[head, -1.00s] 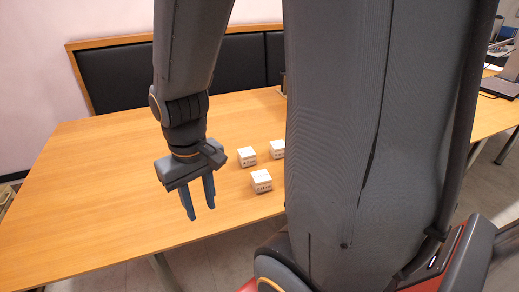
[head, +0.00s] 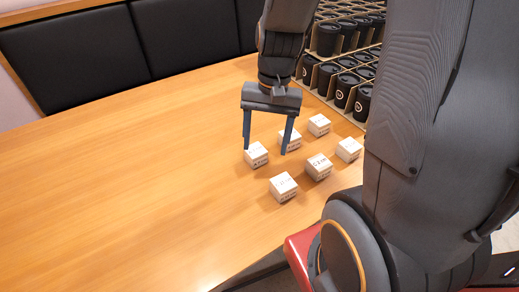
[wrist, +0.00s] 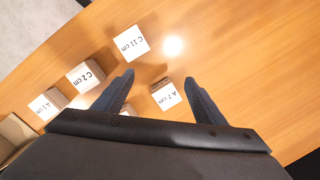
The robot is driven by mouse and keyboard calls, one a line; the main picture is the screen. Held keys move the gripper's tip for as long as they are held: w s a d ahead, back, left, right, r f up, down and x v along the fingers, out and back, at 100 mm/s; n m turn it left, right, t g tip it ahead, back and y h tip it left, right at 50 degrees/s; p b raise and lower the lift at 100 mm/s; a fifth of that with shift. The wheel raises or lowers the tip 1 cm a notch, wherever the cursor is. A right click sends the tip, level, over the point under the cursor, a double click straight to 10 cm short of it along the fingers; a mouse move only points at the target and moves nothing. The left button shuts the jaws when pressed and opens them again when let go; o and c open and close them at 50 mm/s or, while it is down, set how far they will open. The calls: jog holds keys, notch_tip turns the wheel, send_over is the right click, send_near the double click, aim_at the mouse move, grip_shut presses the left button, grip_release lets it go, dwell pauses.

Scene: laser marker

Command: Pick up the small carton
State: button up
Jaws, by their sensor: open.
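Several small white cartons with printed labels stand on the wooden table in two rough rows. In the head view one carton (head: 256,155) is at the left end of the back row, another (head: 283,188) at the near left. My gripper (head: 266,150) is open and empty above the back row, fingers pointing down. In the wrist view, a carton marked "A 7 cm" (wrist: 164,97) shows between the fingers (wrist: 159,80). Cartons marked "C 11 cm" (wrist: 131,43) and "C 2 cm" (wrist: 86,77) lie outside them. Another carton is mostly hidden behind the left finger.
A cardboard rack (head: 328,73) of black lidded cups stands at the back right, close to the cartons. A black padded bench back (head: 180,38) runs behind the table. The table (head: 120,190) is clear on the left.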

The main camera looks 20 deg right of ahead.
aim_at(256, 149)
jog(key=w+d+f+m+y, duration=0.1)
jog(key=w+m, duration=0.1)
jog(key=m, duration=0.1)
jog(key=w+f+m+y+p, duration=0.1)
jog(key=w+f+m, duration=0.1)
jog(key=w+m, duration=0.1)
jog(key=w+d+f+m+y, duration=0.1)
jog(key=w+m, duration=0.1)
jog(key=m, duration=0.2)
jog(key=shift+w+d+f+p, duration=0.15)
jog(key=shift+d+f+p, duration=0.1)
jog(key=shift+d+p, duration=0.05)
jog(key=shift+a+p+x, duration=0.2)
jog(key=shift+p+x, duration=0.35)
jog(key=shift+x, duration=2.75)
jog(key=shift+r, duration=0.1)
jog(key=c, duration=1.2)
